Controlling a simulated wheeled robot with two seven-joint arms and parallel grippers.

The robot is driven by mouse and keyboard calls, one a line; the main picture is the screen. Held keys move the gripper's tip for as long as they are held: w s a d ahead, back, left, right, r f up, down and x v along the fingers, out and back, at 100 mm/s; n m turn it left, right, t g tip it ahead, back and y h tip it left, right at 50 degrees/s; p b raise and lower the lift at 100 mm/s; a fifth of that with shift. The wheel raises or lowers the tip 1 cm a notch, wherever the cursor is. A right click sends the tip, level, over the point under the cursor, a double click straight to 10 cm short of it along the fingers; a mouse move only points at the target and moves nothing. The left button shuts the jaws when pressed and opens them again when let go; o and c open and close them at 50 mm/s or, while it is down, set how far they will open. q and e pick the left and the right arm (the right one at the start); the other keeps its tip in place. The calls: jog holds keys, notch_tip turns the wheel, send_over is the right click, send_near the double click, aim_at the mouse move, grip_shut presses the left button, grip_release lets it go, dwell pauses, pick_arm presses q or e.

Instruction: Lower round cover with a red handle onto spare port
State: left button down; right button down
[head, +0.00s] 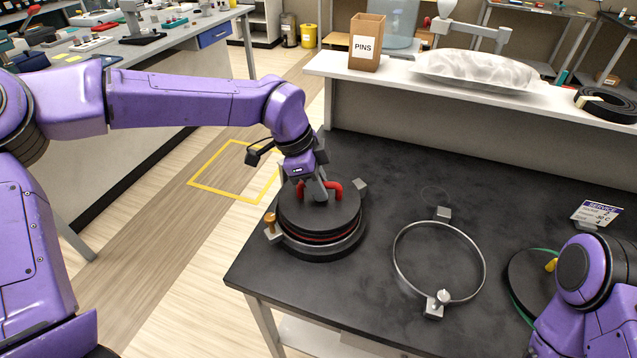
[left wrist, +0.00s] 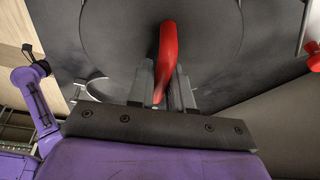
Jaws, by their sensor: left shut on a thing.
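The round dark cover (head: 318,217) has a red handle (head: 334,189) on top and sits level at or just above a dark ring-shaped port (head: 345,246) at the bench's left end. A reddish band shows around its side; I cannot tell whether it is fully seated. My left gripper (head: 317,191) is shut on the red handle from above. In the left wrist view, the handle (left wrist: 168,50) stands between the fingers (left wrist: 164,85), over the cover's grey top (left wrist: 120,35). My right arm shows at lower right in the head view; its gripper is out of sight.
An empty metal ring (head: 397,262) with clamp blocks lies mid-bench. An orange knob (head: 270,222) stands beside the left port. A dark disc (head: 522,278) with a yellow handle (head: 551,265) lies at right. A raised shelf (head: 400,85) runs behind, with a PINS box (head: 367,42).

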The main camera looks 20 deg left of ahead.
pick_arm(q)
jog(key=shift+f, duration=0.2)
jog(key=c, duration=0.9)
grip_release()
jog(key=shift+r, duration=0.1)
jog(key=shift+c, duration=0.2)
jog(key=b+v, duration=0.2)
jog(key=v, duration=0.8)
jog(key=shift+a+r, duration=0.1)
jog(key=shift+r, duration=0.15)
jog(key=shift+s+f, duration=0.1)
